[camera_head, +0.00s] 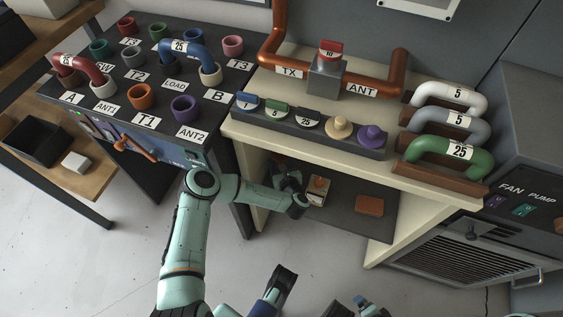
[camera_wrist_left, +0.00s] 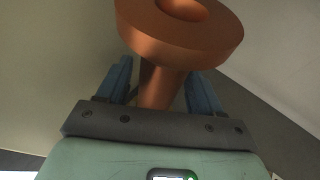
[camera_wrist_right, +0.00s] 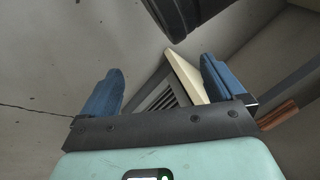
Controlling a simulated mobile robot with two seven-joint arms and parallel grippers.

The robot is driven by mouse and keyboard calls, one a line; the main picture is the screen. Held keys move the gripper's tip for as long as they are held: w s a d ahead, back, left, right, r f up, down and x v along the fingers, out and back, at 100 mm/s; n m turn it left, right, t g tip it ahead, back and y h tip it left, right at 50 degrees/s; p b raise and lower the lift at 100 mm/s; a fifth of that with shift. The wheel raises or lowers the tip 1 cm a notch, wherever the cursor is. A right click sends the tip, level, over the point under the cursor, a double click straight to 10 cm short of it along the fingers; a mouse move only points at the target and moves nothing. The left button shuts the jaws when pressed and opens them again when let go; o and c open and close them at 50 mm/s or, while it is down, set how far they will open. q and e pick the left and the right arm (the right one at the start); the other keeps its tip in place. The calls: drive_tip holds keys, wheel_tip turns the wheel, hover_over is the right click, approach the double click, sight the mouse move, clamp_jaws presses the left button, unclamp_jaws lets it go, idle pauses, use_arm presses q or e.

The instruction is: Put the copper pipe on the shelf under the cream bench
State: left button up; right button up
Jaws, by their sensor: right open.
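The copper pipe (camera_wrist_left: 155,85) shows close up in the left wrist view, with a wide round flange at its top end. My left gripper (camera_wrist_left: 160,75) has its blue fingers on either side of the pipe's neck and appears shut on it. In the head view my left arm reaches under the cream bench (camera_head: 250,132), with the left gripper (camera_head: 290,175) above the dark lower shelf (camera_head: 340,213). The pipe is hard to make out there. My right gripper (camera_wrist_right: 160,75) is open and empty, away from the shelf.
On the shelf are a small cream-and-orange item (camera_head: 318,190) and a brown block (camera_head: 370,205). A copper line (camera_head: 295,72) and colored handles (camera_head: 455,152) top the bench. A grilled cabinet (camera_head: 460,240) stands right, a dark socket table (camera_head: 215,118) left.

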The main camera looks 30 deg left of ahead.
use_arm(q)
drive_tip(key=shift+r, duration=0.15)
use_arm(e)
drive_tip(key=shift+w+r, duration=0.1)
use_arm(q)
drive_tip(key=p+v, duration=0.3)
drive_tip(key=v, duration=0.9)
drive_tip(key=shift+p, duration=0.35)
use_arm(e)
drive_tip(key=s+a+r+g+y, duration=0.1)
drive_tip(key=s+a+r, duration=0.1)
drive_tip(key=s+r, duration=0.2)
drive_tip(key=shift+s+a, duration=0.4)
drive_tip(key=shift+s, duration=0.15)
use_arm(q)
drive_tip(key=shift+d, duration=0.15)
use_arm(e)
drive_tip(key=shift+d, duration=0.1)
